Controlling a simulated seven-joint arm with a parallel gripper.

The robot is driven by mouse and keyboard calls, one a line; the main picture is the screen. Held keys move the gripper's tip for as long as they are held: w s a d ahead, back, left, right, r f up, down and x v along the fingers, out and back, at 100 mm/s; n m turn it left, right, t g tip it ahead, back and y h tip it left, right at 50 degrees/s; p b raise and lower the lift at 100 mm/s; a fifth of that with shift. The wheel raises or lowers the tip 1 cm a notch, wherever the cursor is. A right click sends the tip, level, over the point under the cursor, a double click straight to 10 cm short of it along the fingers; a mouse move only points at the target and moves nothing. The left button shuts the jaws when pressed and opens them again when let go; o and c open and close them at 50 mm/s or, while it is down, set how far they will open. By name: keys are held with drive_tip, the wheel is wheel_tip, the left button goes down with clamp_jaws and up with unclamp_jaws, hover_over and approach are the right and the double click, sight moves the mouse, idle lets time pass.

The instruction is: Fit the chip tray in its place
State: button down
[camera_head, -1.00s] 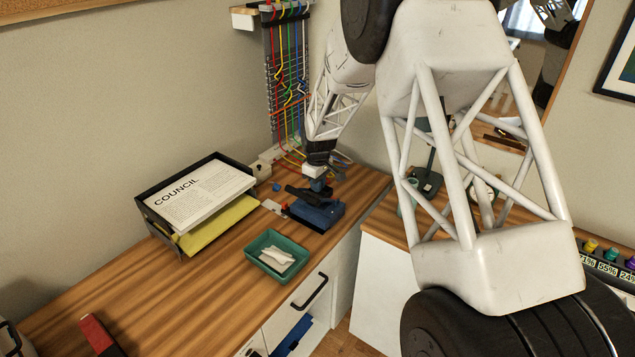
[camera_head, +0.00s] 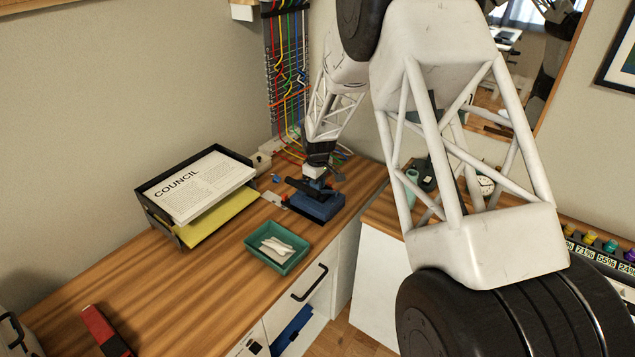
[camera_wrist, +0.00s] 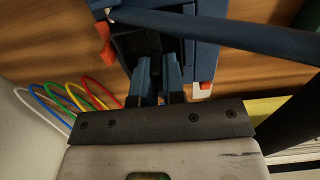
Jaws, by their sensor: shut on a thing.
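A blue-bodied device (camera_head: 322,211) with a dark upper part lies on the wooden desk near its right edge. My gripper (camera_head: 316,184) is directly above it, pointing down. In the wrist view, the two blue fingers (camera_wrist: 159,82) of my gripper are close together on a dark part (camera_wrist: 157,47), apparently the chip tray. The fingers hide part of it. The device's blue body (camera_wrist: 207,22) is close around and beyond this part. A blue bar (camera_wrist: 225,35) crosses the wrist view at upper right. I cannot tell whether the dark part is seated.
A green tray (camera_head: 252,254) with white pieces stands in front of the device. A black paper rack (camera_head: 178,232) is to the left. Coloured cables (camera_head: 290,85) hang on the wall behind. A red object (camera_head: 100,330) lies at the front left. The desk between is clear.

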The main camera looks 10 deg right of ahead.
drive_tip(key=shift+f, duration=0.65)
drive_tip(key=shift+f, duration=0.15)
drive_tip(key=c, duration=1.1)
unclamp_jaws()
drive_tip(key=shift+r, duration=3.9)
